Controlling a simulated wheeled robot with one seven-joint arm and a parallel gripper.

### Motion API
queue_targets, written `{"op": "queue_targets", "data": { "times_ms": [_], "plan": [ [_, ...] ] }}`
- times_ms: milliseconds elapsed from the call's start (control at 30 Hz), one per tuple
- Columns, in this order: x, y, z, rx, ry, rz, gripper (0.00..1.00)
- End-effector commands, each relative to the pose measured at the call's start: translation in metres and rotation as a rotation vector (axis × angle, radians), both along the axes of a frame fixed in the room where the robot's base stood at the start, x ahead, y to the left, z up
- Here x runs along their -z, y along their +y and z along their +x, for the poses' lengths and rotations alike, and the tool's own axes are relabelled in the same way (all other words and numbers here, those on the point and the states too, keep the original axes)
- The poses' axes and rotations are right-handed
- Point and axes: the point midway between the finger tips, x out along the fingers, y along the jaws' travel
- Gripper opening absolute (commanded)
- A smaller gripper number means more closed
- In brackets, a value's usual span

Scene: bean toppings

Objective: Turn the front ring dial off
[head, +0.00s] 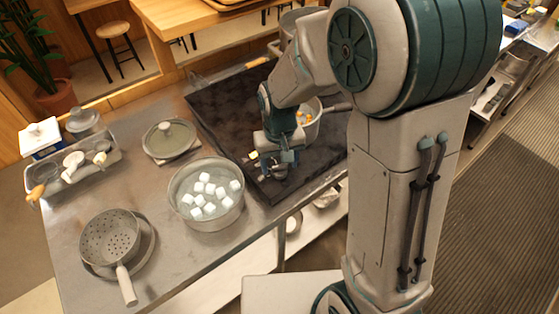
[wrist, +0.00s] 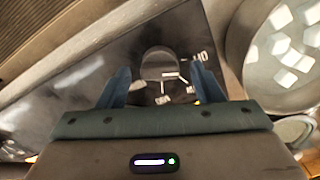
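The front ring dial (wrist: 158,64) shows in the wrist view as a round grey knob on the dark cooktop (wrist: 70,80), with white markings around it. My gripper (wrist: 161,80) is open, its two blue fingers spread on either side of the dial in that view. I cannot tell whether they touch it. In the head view my gripper (head: 278,163) is low over the front edge of the black cooktop (head: 222,101), and the dial is hidden behind it.
A pot (head: 225,218) of white cubes stands on the steel counter (head: 188,258) left of my gripper. A pan (head: 316,128) with orange and dark contents is on the cooktop behind my arm. A lid (head: 170,136), a colander (head: 108,238) and a tray (head: 104,172) stand farther left.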

Motion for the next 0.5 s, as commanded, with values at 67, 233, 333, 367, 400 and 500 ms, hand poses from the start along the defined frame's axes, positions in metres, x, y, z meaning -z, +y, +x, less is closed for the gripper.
{"op": "queue_targets", "data": {
  "times_ms": [67,233,333,367,400,500],
  "plan": [
    [0.000,0.000,0.000,0.000,0.000,0.000,0.60],
    [-0.013,0.000,0.001,0.001,-0.003,0.002,0.60],
    [-0.031,0.000,0.001,0.001,-0.005,0.002,0.60],
    [-0.038,0.000,0.001,0.000,-0.007,0.002,0.60],
    [-0.047,0.000,0.001,0.000,-0.007,0.002,0.60],
    [-0.071,0.000,0.001,0.000,-0.006,0.001,0.60]
  ]
}}
